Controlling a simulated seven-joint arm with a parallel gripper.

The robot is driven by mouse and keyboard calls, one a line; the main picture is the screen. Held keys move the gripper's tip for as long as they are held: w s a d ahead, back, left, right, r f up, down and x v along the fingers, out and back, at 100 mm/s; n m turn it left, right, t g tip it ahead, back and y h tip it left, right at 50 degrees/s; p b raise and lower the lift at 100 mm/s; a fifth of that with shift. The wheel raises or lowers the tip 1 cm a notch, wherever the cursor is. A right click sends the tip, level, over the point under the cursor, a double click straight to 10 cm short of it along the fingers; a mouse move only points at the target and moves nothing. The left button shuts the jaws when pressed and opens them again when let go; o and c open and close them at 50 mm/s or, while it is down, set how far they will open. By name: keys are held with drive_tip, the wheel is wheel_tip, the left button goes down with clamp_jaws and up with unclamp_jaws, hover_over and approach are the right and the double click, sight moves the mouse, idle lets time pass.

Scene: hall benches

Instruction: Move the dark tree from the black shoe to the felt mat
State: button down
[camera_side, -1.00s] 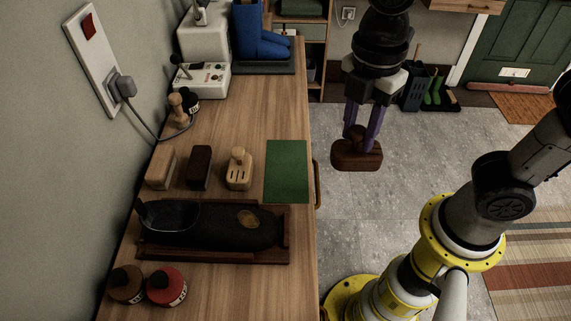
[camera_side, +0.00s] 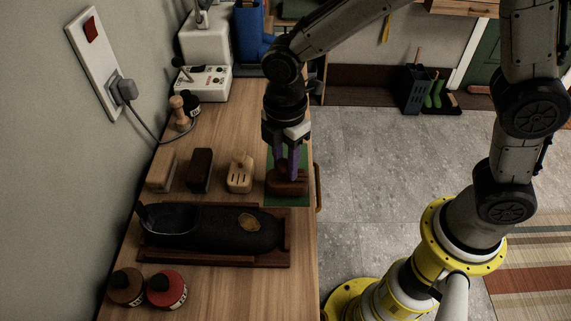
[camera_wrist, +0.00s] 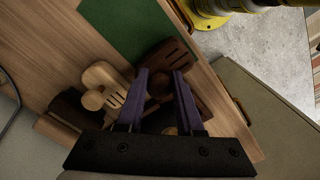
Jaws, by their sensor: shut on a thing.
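My gripper (camera_side: 286,172) is shut on the dark tree (camera_side: 288,188), a dark brown wooden block with a knob between the purple fingers. In the side view it is at the green felt mat (camera_side: 285,202), covering much of it. I cannot tell whether the tree touches the mat. In the wrist view the dark tree's slotted part (camera_wrist: 172,56) shows beyond the fingers (camera_wrist: 162,72), near a corner of the mat (camera_wrist: 125,30). The black shoe (camera_side: 205,240) lies in a brown wooden tray (camera_side: 215,260) at the front, with nothing held over it.
A light slotted tree (camera_side: 239,176) stands just left of the mat. A dark brush (camera_side: 200,170) and a tan brush (camera_side: 161,170) are further left. Two round jars, brown (camera_side: 126,285) and red (camera_side: 167,287), stand at the front. The bench's right edge is close to the mat.

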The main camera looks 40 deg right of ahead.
sight(286, 161)
drive_tip(key=shift+f, duration=0.5)
drive_tip(key=shift+f, duration=0.15)
drive_tip(key=c, duration=0.6)
unclamp_jaws()
drive_tip(key=shift+o, duration=0.2)
wheel_tip(286, 161, up, 12)
drive_tip(key=shift+f, duration=0.15)
drive_tip(key=shift+r, duration=0.35)
